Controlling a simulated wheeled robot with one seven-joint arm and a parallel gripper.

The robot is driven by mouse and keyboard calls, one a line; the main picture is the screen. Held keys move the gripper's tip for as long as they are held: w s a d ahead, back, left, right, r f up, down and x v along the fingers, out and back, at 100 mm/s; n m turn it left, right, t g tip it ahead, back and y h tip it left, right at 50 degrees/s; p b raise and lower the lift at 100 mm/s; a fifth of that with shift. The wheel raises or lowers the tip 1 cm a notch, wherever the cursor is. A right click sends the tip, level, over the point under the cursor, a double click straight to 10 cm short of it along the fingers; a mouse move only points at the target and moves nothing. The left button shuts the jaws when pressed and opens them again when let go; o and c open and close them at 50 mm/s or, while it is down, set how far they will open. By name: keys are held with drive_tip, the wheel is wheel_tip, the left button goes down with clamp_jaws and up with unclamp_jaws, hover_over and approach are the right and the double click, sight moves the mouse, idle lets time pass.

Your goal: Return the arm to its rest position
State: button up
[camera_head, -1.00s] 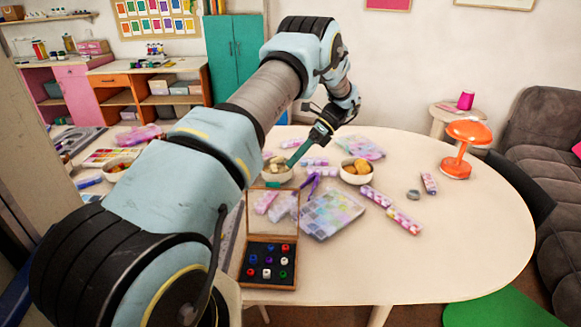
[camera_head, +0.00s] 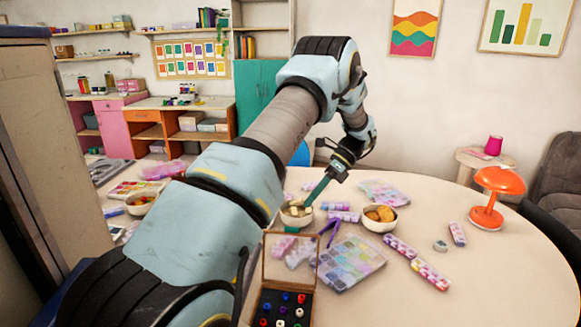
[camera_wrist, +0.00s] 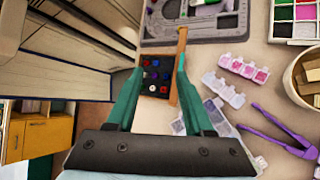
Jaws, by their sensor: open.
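My arm reaches forward over the table (camera_head: 440,290) in the head view, bent at the elbow. My gripper (camera_head: 318,192) has green fingers and hangs near a small bowl with pale pieces (camera_head: 297,222); I cannot tell how far above the bowl it is. In the wrist view my gripper (camera_wrist: 160,68) is open, with its two green fingers apart and nothing held between them. Beyond the fingers shows the open wooden box of coloured beads (camera_wrist: 152,90), which also stands at the table's near edge in the head view (camera_head: 262,310).
A bowl of biscuits (camera_head: 379,227), a clear bead organiser (camera_head: 350,265), purple tweezers (camera_head: 330,228) and several bead strips lie around. An orange lamp (camera_head: 494,200) stands at the right. A grey bead board (camera_wrist: 205,25) shows in the wrist view. A tall cabinet stands left.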

drive_tip(key=s+a+r+n+t+h+b, duration=0.1)
drive_tip(key=s+a+n+h, duration=0.3)
drive_tip(key=s+a+n, duration=0.5)
drive_tip(key=s+a+r+n+t+h+b, duration=0.1)
drive_tip(key=s+a+n+t+h+b, duration=0.2)
drive_tip(key=s+a+n, duration=0.6)
drive_tip(key=shift+s+a+r+n+t+h+b, duration=0.25)
drive_tip(key=shift+n+t+h, duration=0.5)
drive_tip(key=shift+n, duration=0.45)
drive_tip(key=shift+d, duration=0.1)
